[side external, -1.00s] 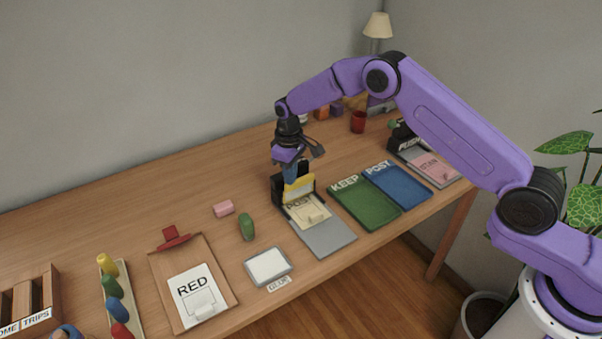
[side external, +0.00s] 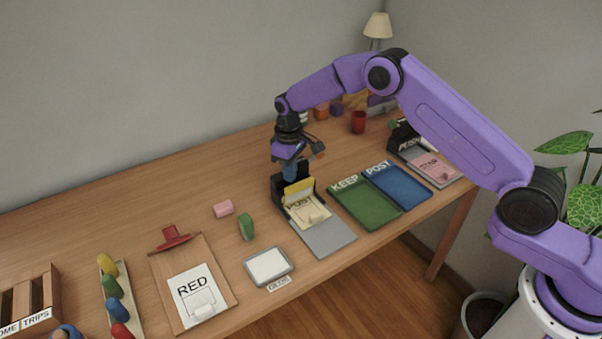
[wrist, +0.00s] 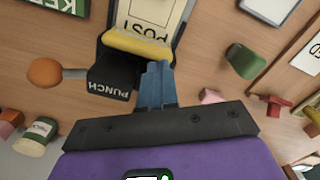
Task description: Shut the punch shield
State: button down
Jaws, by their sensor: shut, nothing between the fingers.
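The black punch (side external: 279,191) stands on the table at the back end of a grey base plate (side external: 326,239). Its yellow-edged shield (side external: 298,188) stands up at the front, above a cream card marked POST (side external: 310,213). In the wrist view I see the punch's lettered top (wrist: 112,78), the yellow shield edge (wrist: 140,44) and the card (wrist: 158,15). My gripper (side external: 290,177) is shut and empty, pointing down right behind the shield. Its blue fingertips (wrist: 156,70) are close to the shield and beside the punch body; I cannot tell whether they touch.
A lever with an orange knob (wrist: 44,72) sticks out beside the punch. Green KEEP (side external: 365,203) and blue POST (side external: 398,186) trays lie to the right. A green object (side external: 247,227), pink block (side external: 223,209) and grey-framed pad (side external: 268,266) lie to the left. A second punch (side external: 403,137) stands far right.

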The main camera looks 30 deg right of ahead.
notch_tip(320, 180, up, 7)
jog(key=shift+f, duration=0.15)
dwell(0.7)
dwell(0.3)
